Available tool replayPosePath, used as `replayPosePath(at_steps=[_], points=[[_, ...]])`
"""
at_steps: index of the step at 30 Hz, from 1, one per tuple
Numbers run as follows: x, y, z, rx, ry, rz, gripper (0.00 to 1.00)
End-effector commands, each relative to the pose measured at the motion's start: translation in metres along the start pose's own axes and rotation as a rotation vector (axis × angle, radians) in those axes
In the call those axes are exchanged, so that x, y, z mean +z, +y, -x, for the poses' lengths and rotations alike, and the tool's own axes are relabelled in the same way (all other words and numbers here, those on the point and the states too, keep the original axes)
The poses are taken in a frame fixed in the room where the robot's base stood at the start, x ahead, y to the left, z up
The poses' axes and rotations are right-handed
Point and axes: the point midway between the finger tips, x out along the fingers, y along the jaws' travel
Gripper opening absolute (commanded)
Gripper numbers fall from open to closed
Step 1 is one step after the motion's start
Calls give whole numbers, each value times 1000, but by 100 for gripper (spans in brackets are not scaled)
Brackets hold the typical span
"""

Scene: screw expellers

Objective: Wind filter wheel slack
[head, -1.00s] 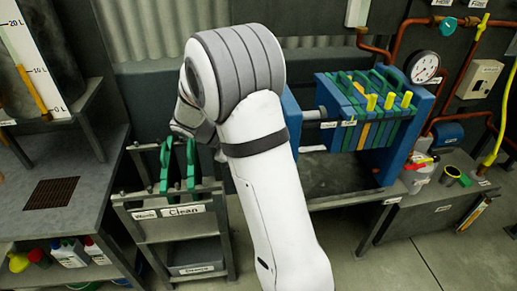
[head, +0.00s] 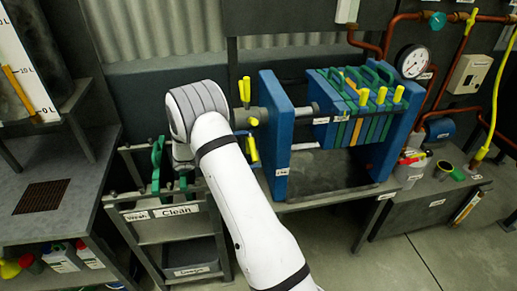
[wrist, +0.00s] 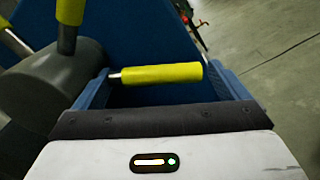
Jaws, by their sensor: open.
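The filter press has a blue end block (head: 283,150) with a hand wheel on its left, whose grey hub (head: 243,117) carries yellow handles, one upright (head: 246,90) and one hanging low (head: 253,151). In the wrist view one yellow handle (wrist: 165,74) lies across the space between the blue fingers of my gripper (wrist: 163,82). The fingers are open and apart at either end of the handle. The grey hub (wrist: 50,88) and another yellow handle (wrist: 70,12) are at the left.
A bank of plates (head: 358,105), blue, green and orange, is at the press's right end; a gap lies left of it. A rack labelled Clean (head: 178,210) holds green plates at left. A pressure gauge (head: 413,61) and copper pipes are at right.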

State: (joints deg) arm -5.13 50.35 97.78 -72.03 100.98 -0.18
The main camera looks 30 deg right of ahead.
Motion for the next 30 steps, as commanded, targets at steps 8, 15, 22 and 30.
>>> replayPosePath(at_steps=[8, 15, 22, 30], points=[[1, 0, -34, -3, 1, 0, 95], [0, 0, -37, -3, 1, 0, 95], [0, 0, -37, -3, 1, 0, 82], [0, 0, -38, -3, 1, -1, 60]])
